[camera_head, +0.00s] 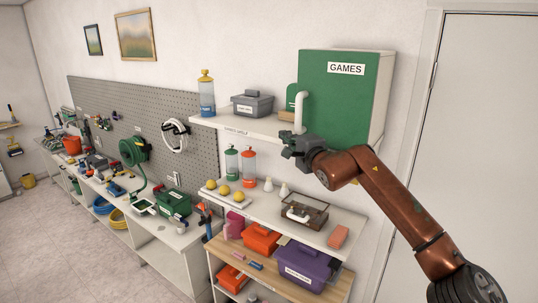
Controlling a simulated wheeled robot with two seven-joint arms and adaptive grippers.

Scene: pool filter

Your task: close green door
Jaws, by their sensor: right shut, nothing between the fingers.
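A wall cabinet has a green door (343,98) with a "GAMES" label (346,68) near its top. The white side of the cabinet (384,95) shows at the right. A white upright handle (300,112) is at the door's left edge. Whether a gap remains between door and cabinet body cannot be told. My right gripper (287,148) is shut and empty, just below the handle, in front of the shelf's right end. It overlaps the door's lower left corner in the picture; contact cannot be told. My left gripper is out of view.
The upper shelf (240,125) holds a clear dispenser (207,95) and a grey bin (252,104). Shelves below hold lemons, bottles, a glass-lidded box (304,212), orange bins and a purple bin (299,265). A white door (480,130) stands at the right. Floor is clear at lower left.

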